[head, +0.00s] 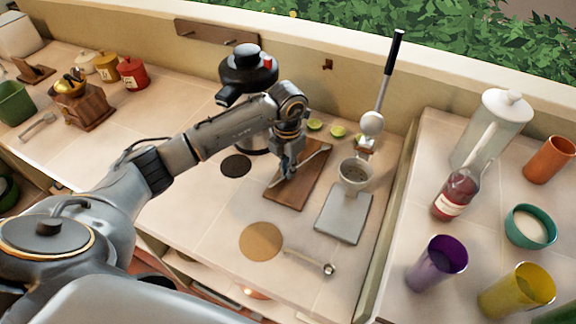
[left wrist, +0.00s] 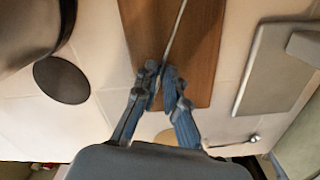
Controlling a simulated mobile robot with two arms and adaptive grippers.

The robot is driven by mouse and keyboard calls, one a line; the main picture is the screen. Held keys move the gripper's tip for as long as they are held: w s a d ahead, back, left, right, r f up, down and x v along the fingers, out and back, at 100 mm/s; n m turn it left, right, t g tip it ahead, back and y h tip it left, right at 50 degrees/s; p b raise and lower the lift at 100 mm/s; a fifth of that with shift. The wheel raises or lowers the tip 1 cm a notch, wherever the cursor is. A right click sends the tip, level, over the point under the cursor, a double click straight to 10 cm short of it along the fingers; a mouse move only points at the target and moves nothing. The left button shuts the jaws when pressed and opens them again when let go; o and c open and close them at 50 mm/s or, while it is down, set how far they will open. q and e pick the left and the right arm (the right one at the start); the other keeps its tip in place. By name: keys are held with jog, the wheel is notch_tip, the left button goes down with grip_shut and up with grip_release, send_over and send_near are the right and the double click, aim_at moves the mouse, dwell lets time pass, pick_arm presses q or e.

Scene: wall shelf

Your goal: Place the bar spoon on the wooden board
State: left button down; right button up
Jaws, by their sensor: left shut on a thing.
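The wooden board (head: 311,178) lies on the counter, and it also fills the upper middle of the left wrist view (left wrist: 205,40). My left gripper (head: 288,170) is low over the board's left part. It is shut on the bar spoon (head: 316,157), a thin metal rod that runs slantwise over the board toward its far right. In the left wrist view the spoon (left wrist: 176,28) runs up and away from between the fingertips (left wrist: 161,78). I cannot tell whether the spoon touches the board. My right gripper is not in view.
A grey scale (head: 342,222) with a cup (head: 355,174) stands right of the board. A dark round coaster (head: 236,165) lies left, a cork disc (head: 261,241) and small scoop (head: 312,262) nearer. A black-topped appliance (head: 248,72) and lime pieces (head: 338,131) are behind.

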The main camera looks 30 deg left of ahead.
pick_arm(q)
jog(key=shift+f, duration=0.3)
jog(key=c, duration=1.4)
grip_release()
jog(key=shift+r, duration=0.3)
notch_tip(320, 180, up, 12)
jog(key=b, duration=0.2)
jog(key=shift+s+f+b, duration=0.1)
jog(key=shift+f+b, duration=0.05)
jog(key=shift+b, duration=0.25)
